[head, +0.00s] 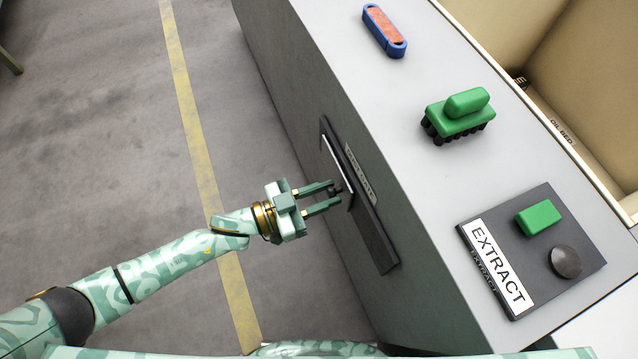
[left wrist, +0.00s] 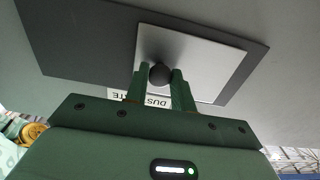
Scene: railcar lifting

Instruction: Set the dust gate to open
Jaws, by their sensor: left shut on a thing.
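The dust gate is a dark plate (head: 376,240) on the side of the grey cabinet, with a pale panel (head: 333,163) over its far part. In the left wrist view the pale panel (left wrist: 205,60) lies toward the right of the dark plate (left wrist: 80,38), and bare dark plate shows mostly to its left. A round black knob (left wrist: 160,73) stands on the panel. My left gripper (head: 337,193) is shut on this knob, its two green fingers either side of it. A DUST GATE label (head: 360,172) is partly hidden. My right gripper is not in view.
On the cabinet top are a blue and orange piece (head: 384,30), a green brush (head: 459,117) and the EXTRACT panel (head: 530,250) with a green button and dark knob. An open bin (head: 590,100) lies at the right. The floor left of the cabinet is clear.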

